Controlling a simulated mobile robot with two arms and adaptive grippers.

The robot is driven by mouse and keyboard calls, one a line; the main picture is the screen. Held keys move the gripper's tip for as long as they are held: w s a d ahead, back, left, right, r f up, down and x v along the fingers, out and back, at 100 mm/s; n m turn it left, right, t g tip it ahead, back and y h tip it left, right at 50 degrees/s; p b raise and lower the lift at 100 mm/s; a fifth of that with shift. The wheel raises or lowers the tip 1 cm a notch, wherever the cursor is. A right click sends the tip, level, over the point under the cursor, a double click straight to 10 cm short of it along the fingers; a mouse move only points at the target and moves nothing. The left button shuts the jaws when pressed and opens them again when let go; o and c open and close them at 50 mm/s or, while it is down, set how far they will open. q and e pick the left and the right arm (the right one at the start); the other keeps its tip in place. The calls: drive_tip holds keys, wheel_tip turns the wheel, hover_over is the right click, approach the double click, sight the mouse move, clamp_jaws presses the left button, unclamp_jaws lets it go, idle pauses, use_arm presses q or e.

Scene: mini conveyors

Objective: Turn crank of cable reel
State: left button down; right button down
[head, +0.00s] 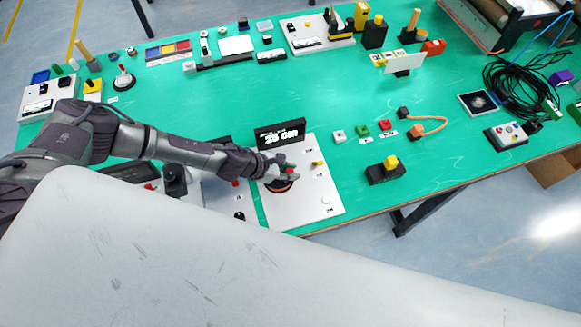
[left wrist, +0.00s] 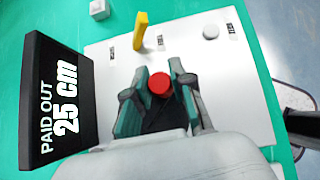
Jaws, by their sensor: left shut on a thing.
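The cable reel (head: 280,187) is a dark disc on a white panel (head: 310,205) near the table's front edge, mostly hidden under my left gripper. Its crank knob is red (left wrist: 160,83) and sits between the two fingers in the left wrist view. My left gripper (head: 287,172) is shut on this knob; its fingers (left wrist: 160,76) flank it on both sides. A black display (head: 279,134) stands upright behind the reel. In the left wrist view the display (left wrist: 58,100) reads "PAID OUT 25 cm". My right gripper is not in view.
A yellow lever (left wrist: 140,31) and a white round button (left wrist: 210,31) are on the same panel. Small coloured blocks (head: 362,130) lie to the right. A black cable coil (head: 520,85) lies at the far right. The green table middle is clear.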

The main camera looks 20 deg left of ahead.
use_arm(q)
drive_tip(key=shift+s+a+f+m+g+h, duration=0.15)
drive_tip(key=shift+s+m+g+h, duration=0.4)
drive_tip(key=shift+m, duration=0.35)
drive_tip(key=shift+w, duration=0.1)
drive_tip(key=c, duration=1)
unclamp_jaws()
drive_tip(key=shift+o, duration=0.2)
drive_tip(key=shift+w, duration=0.1)
drive_tip(key=shift+r, duration=0.2)
drive_tip(key=v, duration=1.1)
drive_tip(key=shift+r, duration=0.35)
